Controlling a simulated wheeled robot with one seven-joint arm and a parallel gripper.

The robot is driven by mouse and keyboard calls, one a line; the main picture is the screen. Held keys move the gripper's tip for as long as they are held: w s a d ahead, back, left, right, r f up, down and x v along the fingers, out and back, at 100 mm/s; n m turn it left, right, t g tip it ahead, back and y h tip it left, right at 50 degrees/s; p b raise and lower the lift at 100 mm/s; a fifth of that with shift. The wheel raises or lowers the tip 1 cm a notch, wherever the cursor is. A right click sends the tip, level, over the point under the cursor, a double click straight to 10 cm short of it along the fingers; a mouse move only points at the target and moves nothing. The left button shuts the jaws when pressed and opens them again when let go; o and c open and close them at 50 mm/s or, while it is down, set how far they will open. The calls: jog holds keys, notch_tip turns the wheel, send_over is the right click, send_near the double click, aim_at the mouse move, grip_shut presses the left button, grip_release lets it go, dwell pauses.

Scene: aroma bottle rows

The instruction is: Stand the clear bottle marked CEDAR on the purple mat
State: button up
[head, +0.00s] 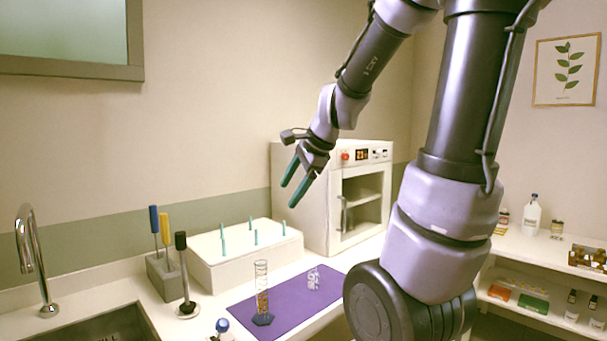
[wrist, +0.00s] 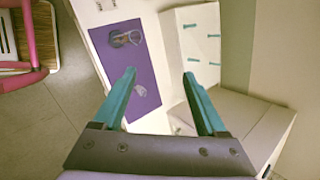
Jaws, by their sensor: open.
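The purple mat (head: 290,310) lies on the white counter, and it also shows in the wrist view (wrist: 112,62). A tall clear cylinder with a dark base (head: 262,295) and a small clear glass vessel (head: 313,279) stand on it. No CEDAR marking is legible in either view. Several small bottles stand on the shelf unit at the right, among them dark-capped bottles (head: 572,308) and a larger clear bottle (head: 532,215); their labels are too small to read. My gripper (head: 288,196) is open and empty, high above the counter. Its teal fingers show in the wrist view (wrist: 160,76).
A white peg rack (head: 240,265) and a white oven-like cabinet (head: 290,195) stand behind the mat. A tool holder (head: 163,278), sink (head: 110,330) and faucet (head: 30,260) are at the left.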

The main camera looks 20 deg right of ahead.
jog(key=s+a+r+n, duration=0.1)
jog(key=s+r+n, duration=0.2)
jog(key=s+n, duration=0.3)
jog(key=s+a+r+n+t+h, duration=0.1)
jog(key=s+r+n, duration=0.2)
jog(key=s+n, duration=0.3)
jog(key=shift+s+a+n, duration=0.25)
jog(key=shift+s+n, duration=0.1)
jog(key=shift+n, duration=0.25)
jog(key=shift+c, duration=0.2)
